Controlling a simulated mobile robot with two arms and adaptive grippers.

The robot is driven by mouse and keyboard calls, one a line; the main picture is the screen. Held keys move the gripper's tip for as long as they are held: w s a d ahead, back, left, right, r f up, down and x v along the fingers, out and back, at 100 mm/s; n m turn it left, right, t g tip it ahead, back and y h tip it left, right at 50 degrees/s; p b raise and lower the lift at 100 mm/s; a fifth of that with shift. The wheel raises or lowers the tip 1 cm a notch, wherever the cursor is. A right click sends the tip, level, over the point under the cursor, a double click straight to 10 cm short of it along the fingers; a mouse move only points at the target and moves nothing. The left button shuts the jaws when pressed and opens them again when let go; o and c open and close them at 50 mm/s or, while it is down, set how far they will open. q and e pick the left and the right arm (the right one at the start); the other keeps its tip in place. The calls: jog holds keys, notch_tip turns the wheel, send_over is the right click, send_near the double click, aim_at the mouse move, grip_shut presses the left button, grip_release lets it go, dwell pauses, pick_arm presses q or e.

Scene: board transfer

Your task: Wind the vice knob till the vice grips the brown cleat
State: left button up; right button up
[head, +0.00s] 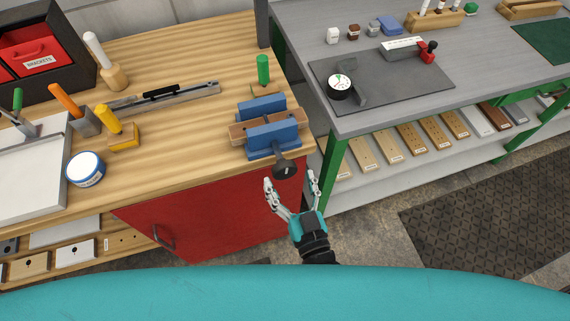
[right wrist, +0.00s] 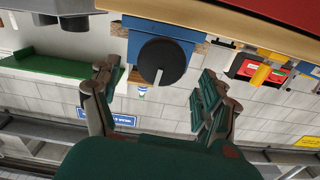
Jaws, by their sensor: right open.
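The blue vice (head: 272,140) stands at the front right corner of the wooden bench. The brown cleat (head: 240,130) lies crosswise between its two blue jaws; I cannot tell whether both jaws touch it. The dark round vice knob (head: 284,166) sticks out in front over the bench edge. In the right wrist view the knob (right wrist: 162,62) shows face-on, with the vice (right wrist: 145,35) behind it. My right gripper (head: 293,182) is open and empty, its fingers just in front of the knob, one to each side. My left gripper is not in view.
On the wooden bench (head: 190,150) stand a green-handled tool (head: 263,70), a white-and-blue tin (head: 86,168) and several handled tools. A grey bench (head: 300,40) with a dial gauge (head: 340,85) stands to the right. Open floor lies in front of it.

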aim_at(286, 172)
jog(key=shift+x, duration=2)
jog(key=c, duration=1.1)
jog(key=shift+m+p, duration=0.4)
